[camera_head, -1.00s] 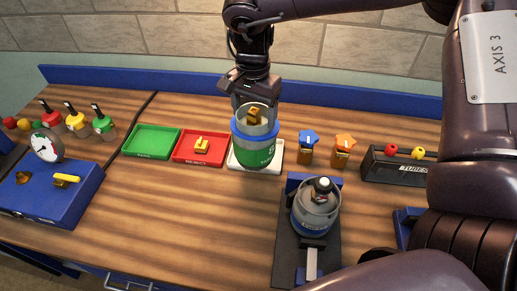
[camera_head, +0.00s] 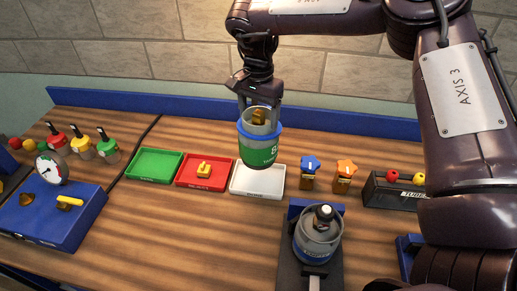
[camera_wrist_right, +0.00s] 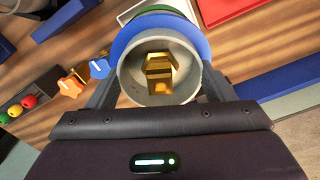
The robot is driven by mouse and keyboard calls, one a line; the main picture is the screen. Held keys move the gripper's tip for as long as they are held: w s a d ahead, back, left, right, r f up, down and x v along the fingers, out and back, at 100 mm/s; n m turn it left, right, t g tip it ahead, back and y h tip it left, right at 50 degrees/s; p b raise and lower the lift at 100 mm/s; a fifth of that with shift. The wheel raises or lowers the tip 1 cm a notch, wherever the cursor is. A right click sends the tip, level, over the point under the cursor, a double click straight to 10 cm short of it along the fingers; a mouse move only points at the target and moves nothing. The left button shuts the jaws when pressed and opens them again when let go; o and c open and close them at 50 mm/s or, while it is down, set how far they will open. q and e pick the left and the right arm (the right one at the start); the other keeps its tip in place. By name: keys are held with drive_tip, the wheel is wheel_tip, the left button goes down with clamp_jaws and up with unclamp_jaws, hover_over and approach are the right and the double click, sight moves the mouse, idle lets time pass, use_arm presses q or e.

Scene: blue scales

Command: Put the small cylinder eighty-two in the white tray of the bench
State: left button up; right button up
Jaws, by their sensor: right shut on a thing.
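A cylinder (camera_head: 258,151) with a green label, a blue band, a grey top and a brass knob is held upright by my right gripper (camera_head: 260,106). Only an "8" of its number is legible. My right gripper is shut on its top, which also shows in the right wrist view (camera_wrist_right: 128,82). The white tray (camera_head: 257,190) stands on the bench just below the cylinder in the picture. The cylinder hangs above the bench and overlaps the tray's back part in view; the tray's visible floor is empty. My left gripper is out of view.
Left of the white tray are a red tray (camera_head: 217,185) with a brass piece and a green tray (camera_head: 155,166). A blue-banded canister (camera_head: 317,242) stands on a dark stand in front. Star-topped knobs (camera_head: 310,172) and a tube rack (camera_head: 395,193) are to the right.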

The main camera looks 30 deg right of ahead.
sight(259, 144)
wheel_tip(259, 144, down, 7)
drive_tip(key=shift+p, duration=0.5)
drive_tip(key=shift+f+p, duration=0.5)
drive_tip(key=shift+f, duration=1.5)
drive_tip(key=o, duration=1.9)
drive_tip(key=shift+s+f, duration=0.1)
drive_tip(key=shift+o, duration=0.2)
wheel_tip(259, 144, up, 11)
drive_tip(key=b, duration=0.2)
drive_tip(key=shift+b, duration=0.3)
drive_tip(key=shift+r, duration=0.65)
